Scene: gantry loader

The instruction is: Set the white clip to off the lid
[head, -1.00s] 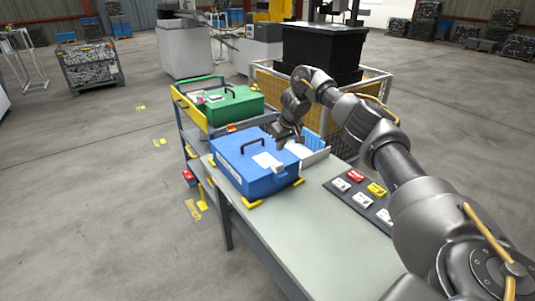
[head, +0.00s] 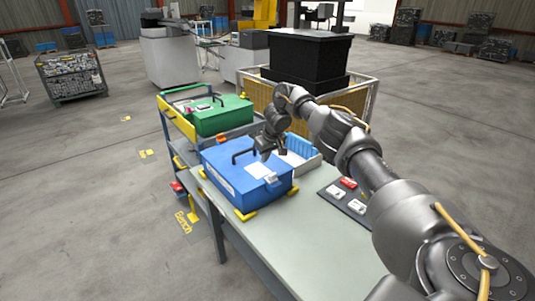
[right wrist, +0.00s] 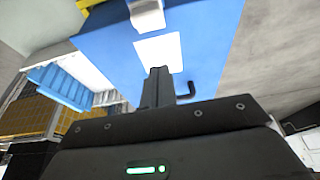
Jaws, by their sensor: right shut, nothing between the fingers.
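The blue box (head: 232,188) sits on the bench with its lid down and a dark handle on top. A pale clip (head: 271,180) is at the lid's near right edge, beside a white label (head: 260,171); whether it is fastened I cannot tell. In the right wrist view the clip (right wrist: 147,16) is at the top edge, beyond the label (right wrist: 158,50). My right gripper (head: 266,156) is shut and empty, above the lid near the label, apart from the clip. My left gripper is not in view.
A green box (head: 222,115) stands on a cart behind. A white tray with blue dividers (head: 299,147) is right of the blue box. A dark mat (head: 328,203) with red and white pieces lies farther right. The near bench top (head: 285,240) is clear.

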